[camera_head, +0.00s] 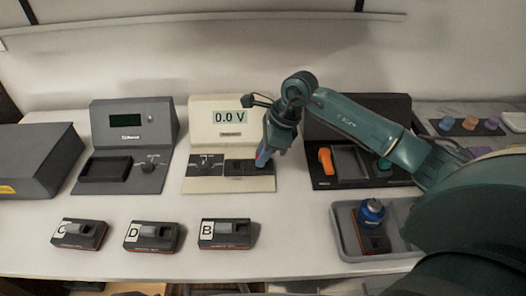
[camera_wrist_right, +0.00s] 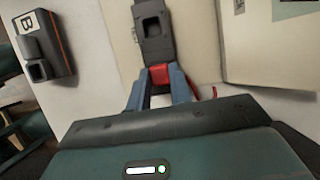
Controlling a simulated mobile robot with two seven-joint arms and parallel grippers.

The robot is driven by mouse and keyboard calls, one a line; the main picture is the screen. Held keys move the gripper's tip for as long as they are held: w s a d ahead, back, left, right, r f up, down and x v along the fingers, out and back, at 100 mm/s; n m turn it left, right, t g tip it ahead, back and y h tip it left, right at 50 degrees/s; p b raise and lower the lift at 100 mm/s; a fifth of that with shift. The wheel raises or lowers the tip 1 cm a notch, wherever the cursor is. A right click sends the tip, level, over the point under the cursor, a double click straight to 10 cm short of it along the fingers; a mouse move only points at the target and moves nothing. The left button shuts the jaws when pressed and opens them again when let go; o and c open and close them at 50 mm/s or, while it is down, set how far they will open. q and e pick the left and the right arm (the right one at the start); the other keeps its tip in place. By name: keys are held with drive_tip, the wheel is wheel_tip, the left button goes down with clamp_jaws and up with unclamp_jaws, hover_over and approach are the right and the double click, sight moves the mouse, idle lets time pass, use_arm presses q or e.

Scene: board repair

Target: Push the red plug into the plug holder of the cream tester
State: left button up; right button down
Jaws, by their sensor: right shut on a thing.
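The cream tester (camera_head: 229,116) stands at the middle of the table, its display reading 0.0 V. Its dark plug holder (camera_head: 240,167) is on the right of its front panel; it also shows in the right wrist view (camera_wrist_right: 153,42). My right gripper (camera_head: 264,157) is at the right end of this holder. In the right wrist view its blue fingers (camera_wrist_right: 160,88) are shut on the red plug (camera_wrist_right: 160,74), with a red lead at their right. The plug is lined up at the holder's near end; how far in it sits cannot be told. My left gripper is not in view.
Dark modules C (camera_head: 79,234), D (camera_head: 153,236) and B (camera_head: 228,233) lie along the front. A grey tester (camera_head: 130,129) stands left, a black unit with an orange handle (camera_head: 326,160) right. A grey tray (camera_head: 345,243) holds a module and a blue-topped item (camera_head: 372,211).

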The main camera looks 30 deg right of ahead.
drive_tip(key=shift+f, duration=0.1)
drive_tip(key=c, duration=0.9)
unclamp_jaws()
drive_tip(key=shift+r, duration=0.3)
drive_tip(key=shift+r+p, duration=0.85)
drive_tip(key=shift+r, duration=0.35)
drive_tip(key=shift+r, duration=0.1)
wheel_tip(320, 180, up, 6)
drive_tip(key=p, duration=0.3)
drive_tip(key=shift+s, duration=0.1)
idle(0.4)
